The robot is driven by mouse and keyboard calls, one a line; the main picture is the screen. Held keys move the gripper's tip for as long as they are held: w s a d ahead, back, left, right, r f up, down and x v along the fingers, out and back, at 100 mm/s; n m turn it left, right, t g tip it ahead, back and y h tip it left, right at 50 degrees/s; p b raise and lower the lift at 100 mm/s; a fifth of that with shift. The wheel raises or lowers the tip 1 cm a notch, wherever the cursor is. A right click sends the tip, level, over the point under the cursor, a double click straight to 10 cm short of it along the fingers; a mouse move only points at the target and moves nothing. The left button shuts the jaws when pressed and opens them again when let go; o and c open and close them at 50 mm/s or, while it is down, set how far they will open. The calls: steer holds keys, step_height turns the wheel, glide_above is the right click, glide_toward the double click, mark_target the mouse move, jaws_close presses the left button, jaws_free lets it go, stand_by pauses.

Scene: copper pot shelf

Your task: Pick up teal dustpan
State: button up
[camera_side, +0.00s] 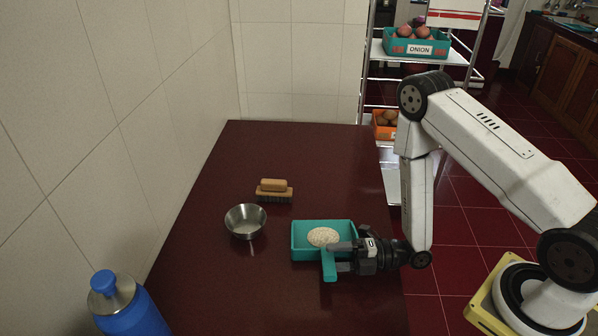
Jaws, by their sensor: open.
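The teal dustpan (305,228) lies on the dark red table (215,290). A pale, round, mottled thing (322,237) is in its pan. Its short handle (329,265) points toward the front of the picture. My gripper (338,257) comes in from the right, low over the table, with its fingers at the handle and the pan's front edge. The jaws are open. I cannot tell whether a finger touches the handle, and part of the dustpan's right front is hidden behind the gripper.
A metal bowl (246,222) and a wooden brush (273,191) stand left of the dustpan. A blue bottle (128,305) is at the front left. A tiled wall borders the left side. A rack with an onion crate (415,48) stands behind. The table's back is clear.

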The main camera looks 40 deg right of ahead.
jaws_close()
steer(key=shift+r, duration=0.1)
stand_by(0.4)
step_height(320, 180, up, 10)
stand_by(0.9)
stand_by(0.5)
